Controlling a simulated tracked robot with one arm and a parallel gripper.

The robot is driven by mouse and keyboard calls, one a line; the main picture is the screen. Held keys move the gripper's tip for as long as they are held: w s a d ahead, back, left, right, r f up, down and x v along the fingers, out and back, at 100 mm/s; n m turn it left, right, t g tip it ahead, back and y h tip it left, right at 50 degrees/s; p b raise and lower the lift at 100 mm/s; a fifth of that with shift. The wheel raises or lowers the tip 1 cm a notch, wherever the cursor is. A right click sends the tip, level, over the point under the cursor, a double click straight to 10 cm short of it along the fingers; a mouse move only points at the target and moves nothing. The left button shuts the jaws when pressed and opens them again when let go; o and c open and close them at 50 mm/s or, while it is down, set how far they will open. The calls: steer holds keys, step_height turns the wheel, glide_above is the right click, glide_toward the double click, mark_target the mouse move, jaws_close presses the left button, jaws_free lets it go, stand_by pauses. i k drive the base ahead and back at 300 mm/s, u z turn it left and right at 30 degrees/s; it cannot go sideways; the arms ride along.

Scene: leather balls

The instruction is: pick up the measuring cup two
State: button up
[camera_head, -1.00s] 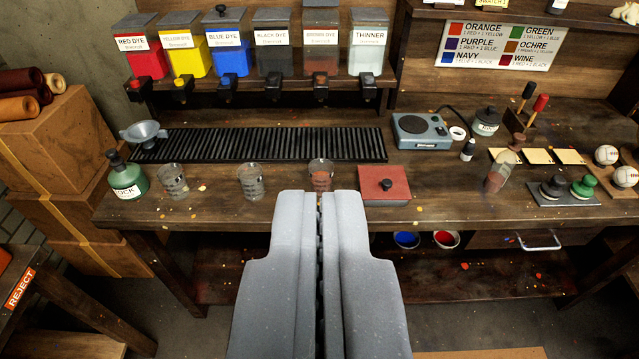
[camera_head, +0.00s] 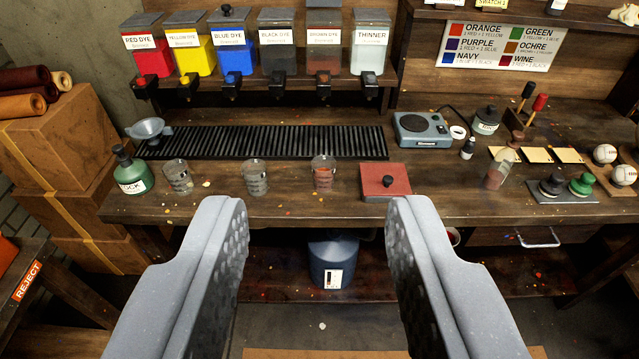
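Three clear measuring cups stand upright in a row along the front of the workbench: a left cup (camera_head: 178,178), a middle cup (camera_head: 255,179) and a right cup (camera_head: 323,173). The right one looks reddish-brown inside. I see no readable number on them, so I cannot tell by marking which is cup two. My gripper (camera_head: 315,212) is open and empty, its two grey fingers wide apart in front of the bench edge. The middle and right cups show beyond the gap between the fingers, apart from them.
A red square block with a black knob (camera_head: 385,183) sits right of the right cup, and a green bottle (camera_head: 131,172) left of the left cup. A black slatted grate (camera_head: 275,142) lies behind. Dye dispensers (camera_head: 232,48) hang above. A blue jug (camera_head: 333,262) stands under the bench.

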mark_target(322, 166)
steer(key=k, duration=1.1)
steer(key=z, duration=0.8)
steer(key=i, duration=1.75)
steer(key=u, duration=0.4)
steer(key=i, duration=0.6)
steer(key=u, duration=0.45)
